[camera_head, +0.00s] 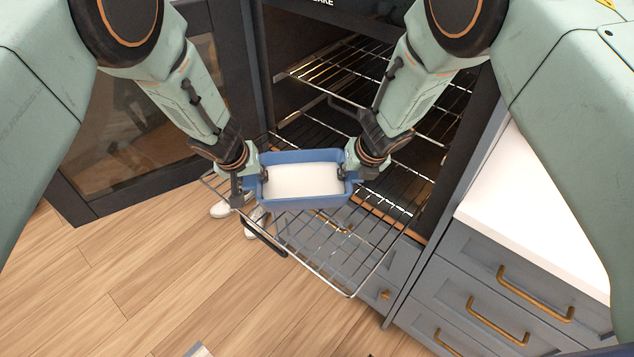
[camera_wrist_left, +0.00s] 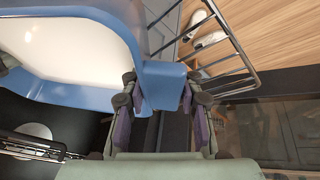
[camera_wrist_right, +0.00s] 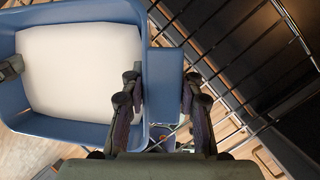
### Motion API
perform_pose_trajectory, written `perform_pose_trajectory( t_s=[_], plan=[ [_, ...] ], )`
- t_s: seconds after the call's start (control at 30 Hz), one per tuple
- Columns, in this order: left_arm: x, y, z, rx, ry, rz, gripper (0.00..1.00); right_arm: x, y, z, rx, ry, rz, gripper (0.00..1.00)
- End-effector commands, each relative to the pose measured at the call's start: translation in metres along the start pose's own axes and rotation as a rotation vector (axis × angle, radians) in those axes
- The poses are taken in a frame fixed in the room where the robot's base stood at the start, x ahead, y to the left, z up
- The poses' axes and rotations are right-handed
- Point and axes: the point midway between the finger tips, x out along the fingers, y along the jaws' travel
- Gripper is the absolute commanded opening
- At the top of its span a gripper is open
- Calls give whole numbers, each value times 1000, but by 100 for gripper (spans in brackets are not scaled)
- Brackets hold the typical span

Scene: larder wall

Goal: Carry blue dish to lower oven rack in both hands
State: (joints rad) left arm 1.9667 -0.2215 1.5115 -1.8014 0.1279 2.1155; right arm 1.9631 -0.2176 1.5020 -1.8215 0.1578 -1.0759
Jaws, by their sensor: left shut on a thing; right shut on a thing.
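The blue dish (camera_head: 305,201) is a rectangular baking dish with a white filling, at the middle of the head view. My left gripper (camera_head: 257,180) is shut on its left handle; that blue handle also shows between the fingers in the left wrist view (camera_wrist_left: 163,85). My right gripper (camera_head: 350,172) is shut on its right handle, seen in the right wrist view (camera_wrist_right: 165,85). The dish looks about level, above the lower oven rack (camera_head: 350,291), a wire rack pulled out of the oven. I cannot tell whether the dish touches the wires.
An upper wire rack (camera_head: 345,65) sits inside the dark open oven. A dark-framed glass door (camera_head: 125,125) stands to the left. A white counter (camera_head: 540,210) over grey drawers (camera_head: 480,300) is at the right. White shoes (camera_head: 255,222) show on the floor beneath the rack.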

Motion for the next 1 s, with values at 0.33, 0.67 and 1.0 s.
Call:
perform_pose_trajectory(
  t_s=[0.33, 0.67, 1.0],
  plan=[
    [12, -7, 3, -2, 8, -14, 0, 12, -7, -3, 2, -8, -14, 0],
    [15, -7, 6, -2, 5, -13, 43, 15, -7, -6, 2, -5, -13, 44],
    [15, -5, 5, 0, 5, -9, 55, 15, -5, -6, 1, -5, -9, 55]
  ],
)
